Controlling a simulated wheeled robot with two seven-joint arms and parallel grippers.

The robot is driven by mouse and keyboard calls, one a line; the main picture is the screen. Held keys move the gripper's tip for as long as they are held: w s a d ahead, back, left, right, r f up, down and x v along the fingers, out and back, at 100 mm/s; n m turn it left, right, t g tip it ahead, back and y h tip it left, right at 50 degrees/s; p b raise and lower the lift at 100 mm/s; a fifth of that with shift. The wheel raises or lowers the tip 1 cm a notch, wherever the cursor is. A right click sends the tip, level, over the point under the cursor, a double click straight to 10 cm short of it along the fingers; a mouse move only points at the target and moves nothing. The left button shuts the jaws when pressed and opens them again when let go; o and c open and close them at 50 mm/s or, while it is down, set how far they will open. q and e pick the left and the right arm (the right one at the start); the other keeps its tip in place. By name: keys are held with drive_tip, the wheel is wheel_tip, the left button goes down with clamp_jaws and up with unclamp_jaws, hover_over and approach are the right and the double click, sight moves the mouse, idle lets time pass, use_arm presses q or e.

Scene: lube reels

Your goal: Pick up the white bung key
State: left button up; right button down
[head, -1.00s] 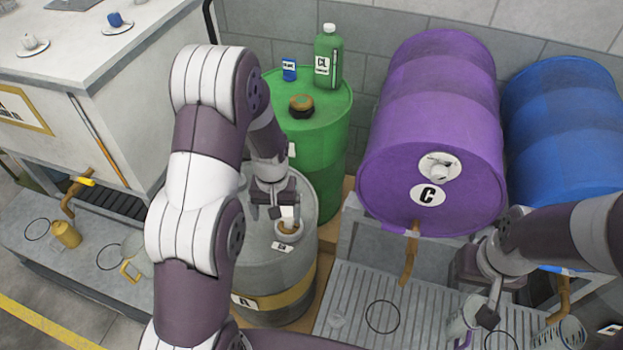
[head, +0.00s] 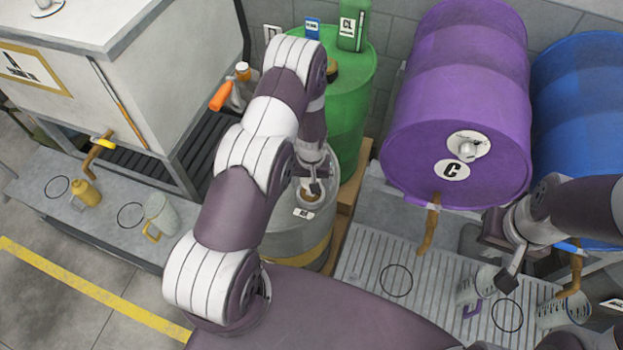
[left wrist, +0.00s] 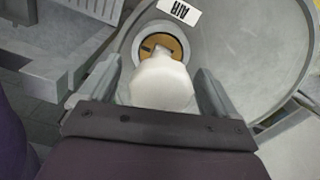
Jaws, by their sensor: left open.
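The white bung key (left wrist: 162,85) stands between the two fingers of my left gripper (left wrist: 160,92) in the left wrist view. The fingers are open, one on each side; I cannot tell whether either touches it. The key's end overlaps a gold bung (left wrist: 177,45) in the top of the grey drum (left wrist: 235,75). In the head view, my left gripper (head: 312,187) is low over the grey drum (head: 285,245), and the key is mostly hidden. My right gripper (head: 506,258) is far to the right, near a clear jug; its jaw opening is unclear.
The green drum (head: 345,115) with bottles on top stands behind the grey one. A purple drum (head: 455,90) and a blue drum (head: 580,110) lie at the right. Clear jugs (head: 477,284) stand on the ribbed tray (head: 370,255) below. A white cabinet (head: 150,75) is at the left.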

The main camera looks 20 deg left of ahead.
use_arm(q)
drive_tip(key=shift+f, duration=0.15)
drive_tip(key=shift+w, duration=0.1)
drive_tip(key=shift+w+a+f, duration=0.1)
drive_tip(key=c, duration=1.2)
drive_tip(key=shift+o, duration=0.2)
